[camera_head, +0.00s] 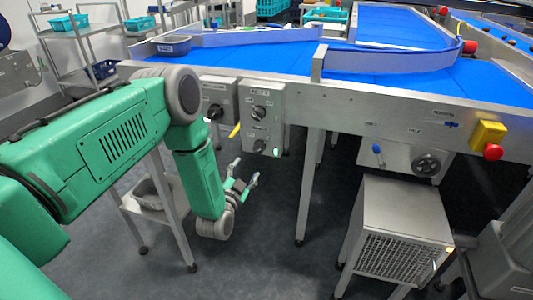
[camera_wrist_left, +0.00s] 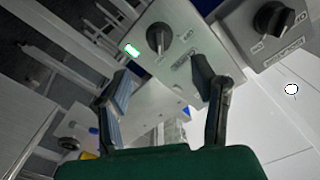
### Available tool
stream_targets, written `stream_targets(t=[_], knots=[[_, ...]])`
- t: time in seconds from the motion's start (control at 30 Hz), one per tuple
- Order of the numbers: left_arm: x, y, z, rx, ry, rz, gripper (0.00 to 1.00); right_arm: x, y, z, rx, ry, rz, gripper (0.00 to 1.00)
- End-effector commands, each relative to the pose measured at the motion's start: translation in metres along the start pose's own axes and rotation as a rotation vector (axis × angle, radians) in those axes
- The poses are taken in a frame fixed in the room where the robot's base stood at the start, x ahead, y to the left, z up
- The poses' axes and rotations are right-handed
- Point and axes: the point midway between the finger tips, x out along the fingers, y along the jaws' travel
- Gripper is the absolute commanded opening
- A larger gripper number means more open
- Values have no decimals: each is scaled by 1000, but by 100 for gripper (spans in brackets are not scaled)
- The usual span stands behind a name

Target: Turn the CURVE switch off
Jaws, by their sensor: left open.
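A grey control box (camera_head: 277,98) with two black rotary knobs is on the conveyor's front side. The left wrist view shows a black knob (camera_wrist_left: 158,38) and a lit green lamp (camera_wrist_left: 131,49) beyond the fingers. My left gripper (camera_head: 245,172) is open and empty, below and in front of the box, apart from it. It also shows in the left wrist view (camera_wrist_left: 160,78). My right gripper is out of view.
A second grey box (camera_head: 221,96) with a black knob (camera_head: 214,112) is just left of the control box. A red stop button (camera_head: 493,152) on a yellow housing and a handwheel (camera_head: 426,164) are at right. A metal cabinet (camera_head: 410,210) stands below. The floor is clear between.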

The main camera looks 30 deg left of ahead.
Motion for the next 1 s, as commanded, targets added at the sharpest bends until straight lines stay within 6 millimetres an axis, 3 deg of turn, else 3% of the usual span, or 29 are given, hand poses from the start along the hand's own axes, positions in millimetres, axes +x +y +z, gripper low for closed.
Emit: stream_targets(t=[0.3, 0.5, 0.7, 0.97, 1.0], knots=[[68, 4, -3, 3, 5, -1, 53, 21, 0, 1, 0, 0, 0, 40], [100, 2, -1, 0, 3, 0, 53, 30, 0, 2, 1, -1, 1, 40], [113, 2, -2, 0, 0, 2, 53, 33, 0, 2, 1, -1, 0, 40], [114, 2, -3, 1, 1, 2, 53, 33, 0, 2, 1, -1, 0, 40], [114, 2, -4, 2, 1, 2, 46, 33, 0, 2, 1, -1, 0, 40]])
